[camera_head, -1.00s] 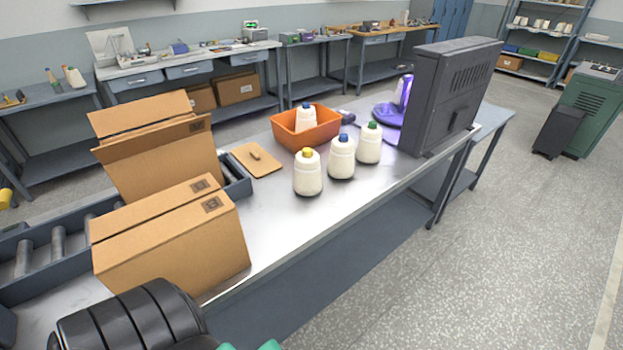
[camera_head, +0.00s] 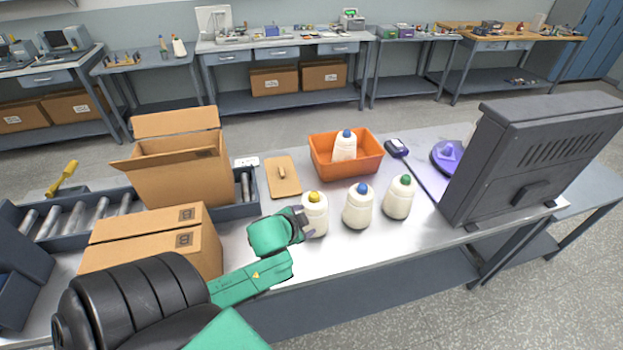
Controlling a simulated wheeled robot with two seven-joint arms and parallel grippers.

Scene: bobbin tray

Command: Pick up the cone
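Three white cones stand upright in a row on the metal table: one with a yellow top (camera_head: 316,216), one with a blue top (camera_head: 358,207) and one with a green top (camera_head: 399,197). Another blue-topped cone (camera_head: 344,147) is in the orange bin (camera_head: 372,163) behind them. My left gripper (camera_head: 306,226) is at the left side of the yellow-topped cone, its dark fingers apart near the cone's body. I cannot tell whether they touch it. The cone still stands on the table. My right gripper is out of view.
A closed cardboard box (camera_head: 205,250) and an open one (camera_head: 185,172) are on the left, by a roller conveyor (camera_head: 75,215). A clipboard (camera_head: 283,178) lies behind the cones. A dark monitor (camera_head: 530,160) stands at the right. Bare table lies in front of the cones.

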